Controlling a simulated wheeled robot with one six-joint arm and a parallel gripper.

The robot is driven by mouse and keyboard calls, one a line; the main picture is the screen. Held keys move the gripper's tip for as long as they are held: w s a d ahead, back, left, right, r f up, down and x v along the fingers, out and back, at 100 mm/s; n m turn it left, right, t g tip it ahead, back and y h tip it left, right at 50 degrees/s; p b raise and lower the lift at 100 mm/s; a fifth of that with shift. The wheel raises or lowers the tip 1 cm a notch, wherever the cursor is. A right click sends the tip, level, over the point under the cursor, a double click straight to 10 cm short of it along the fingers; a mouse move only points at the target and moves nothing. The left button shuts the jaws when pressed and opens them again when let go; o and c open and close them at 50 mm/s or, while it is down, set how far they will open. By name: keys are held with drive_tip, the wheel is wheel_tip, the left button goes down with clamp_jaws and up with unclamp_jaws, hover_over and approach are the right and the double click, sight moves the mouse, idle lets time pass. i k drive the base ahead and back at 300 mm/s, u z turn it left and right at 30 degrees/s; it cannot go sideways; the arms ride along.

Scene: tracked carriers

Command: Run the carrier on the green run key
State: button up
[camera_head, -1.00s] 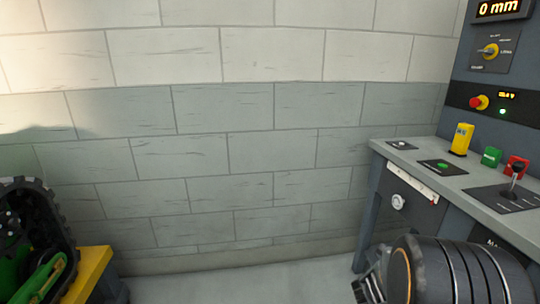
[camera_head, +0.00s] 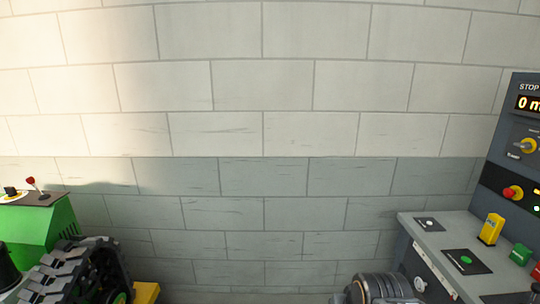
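The tracked carrier (camera_head: 44,227) stands at the lower left, with a green body and a black ribbed track. A console (camera_head: 430,238) stands at the right. On its top, a round green button sits on a black plate (camera_head: 480,265), and a green block-shaped key (camera_head: 521,254) stands farther right beside a red one (camera_head: 537,271). I cannot tell which green control is the run key. The dark end of my arm shows at the bottom edge, left of the console and apart from its keys. My gripper (camera_head: 341,298) is mostly cut off there, and its fingers cannot be made out.
A yellow upright block (camera_head: 491,229) stands on the console. Its back panel carries a red knob on a yellow collar (camera_head: 512,192), a selector (camera_head: 526,146) and a display (camera_head: 529,103). A red-topped lever (camera_head: 33,184) stands on the carrier. A block wall (camera_head: 260,190) closes the back.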

sight(466, 259)
drive_tip(key=z, duration=1.9)
